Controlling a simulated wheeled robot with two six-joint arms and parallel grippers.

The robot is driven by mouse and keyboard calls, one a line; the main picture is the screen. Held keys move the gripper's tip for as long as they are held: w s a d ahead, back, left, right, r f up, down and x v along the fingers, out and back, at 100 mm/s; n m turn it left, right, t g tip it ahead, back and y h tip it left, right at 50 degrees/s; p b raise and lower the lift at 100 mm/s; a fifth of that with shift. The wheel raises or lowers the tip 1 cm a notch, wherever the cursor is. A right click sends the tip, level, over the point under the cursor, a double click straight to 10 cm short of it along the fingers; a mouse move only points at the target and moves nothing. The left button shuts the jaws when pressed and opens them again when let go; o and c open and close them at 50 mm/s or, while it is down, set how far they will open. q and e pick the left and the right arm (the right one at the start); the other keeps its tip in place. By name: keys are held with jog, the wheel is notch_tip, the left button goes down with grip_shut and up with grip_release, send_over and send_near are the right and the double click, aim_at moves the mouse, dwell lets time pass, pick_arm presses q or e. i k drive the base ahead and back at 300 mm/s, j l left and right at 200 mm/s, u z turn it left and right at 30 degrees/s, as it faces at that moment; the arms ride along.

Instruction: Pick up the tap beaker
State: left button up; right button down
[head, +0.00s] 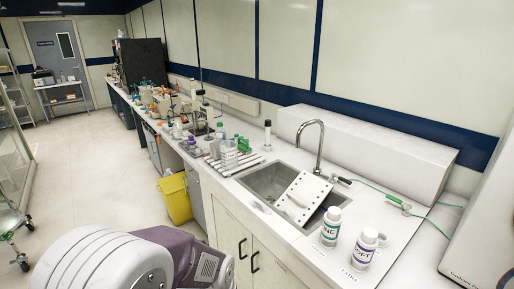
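I cannot make out a beaker under or beside the tap (319,150). The tap is a tall curved metal spout behind the sink (262,182). A white perforated board (303,196) lies tilted across the right part of the sink and hides some of the basin. A small pale, clear-looking item (259,207) is on the counter's front edge left of the board; I cannot tell what it is. A grey and purple arm part of mine shows at the lower left. Neither gripper is in view.
Two white bottles, one with green lettering (331,226) and one with purple lettering (365,247), stand right of the sink. A rack with bottles (232,155) stands left of it. Glassware crowds the far counter. A yellow bin (175,198) stands on the floor. The aisle is clear.

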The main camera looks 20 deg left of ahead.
aim_at(228, 149)
jog(key=i+j+u, duration=0.45)
jog(key=j, duration=0.4)
jog(key=i+j+u, duration=0.45)
jog(key=i+j, duration=0.2)
jog(key=j, duration=0.1)
